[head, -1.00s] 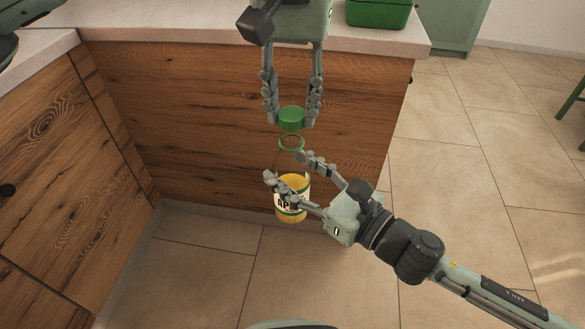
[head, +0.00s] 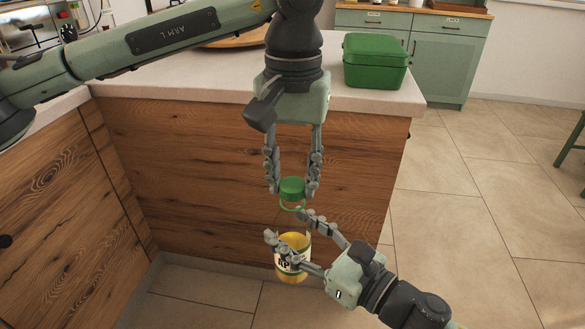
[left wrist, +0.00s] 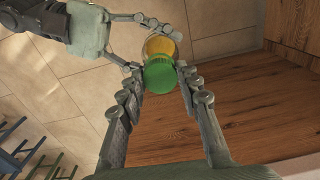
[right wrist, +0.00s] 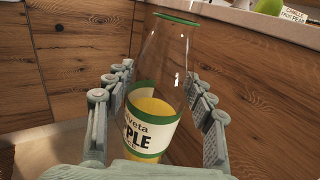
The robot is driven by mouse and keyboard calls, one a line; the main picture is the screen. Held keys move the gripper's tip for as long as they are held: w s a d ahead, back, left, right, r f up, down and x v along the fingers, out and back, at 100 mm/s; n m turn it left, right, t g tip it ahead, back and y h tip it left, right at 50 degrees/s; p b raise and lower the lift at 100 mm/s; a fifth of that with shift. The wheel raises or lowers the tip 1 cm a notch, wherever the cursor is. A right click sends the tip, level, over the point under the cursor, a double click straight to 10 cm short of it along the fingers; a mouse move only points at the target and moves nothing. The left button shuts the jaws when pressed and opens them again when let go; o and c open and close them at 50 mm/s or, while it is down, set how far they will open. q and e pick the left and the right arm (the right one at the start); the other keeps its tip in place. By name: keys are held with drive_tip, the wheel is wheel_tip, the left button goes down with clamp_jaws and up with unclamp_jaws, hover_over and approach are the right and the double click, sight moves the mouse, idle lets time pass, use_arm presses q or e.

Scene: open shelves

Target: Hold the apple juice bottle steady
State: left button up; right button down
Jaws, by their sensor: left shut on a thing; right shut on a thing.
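The apple juice bottle (head: 294,243) is clear glass, partly filled with yellow juice, with a white and green label. It stands upright in front of the wooden counter side. My left gripper (head: 292,189) is shut on a green cap (head: 292,187), pointing down just above the bottle's mouth. In the left wrist view the cap (left wrist: 160,76) hides part of the bottle.
The pale countertop (head: 215,75) is behind, with a green box (head: 376,62) at its right end and a brown wooden item (head: 238,40) behind my left arm. Green cabinets (head: 448,50) stand farther back.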

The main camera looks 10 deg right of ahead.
use_arm(q)
drive_tip(key=shift+f, duration=0.6)
idle(0.5)
drive_tip(key=m, duration=0.9)
drive_tip(key=shift+m, duration=0.4)
drive_tip(key=o, duration=0.7)
drive_tip(key=shift+r, duration=0.15)
drive_tip(key=shift+r, duration=2.15)
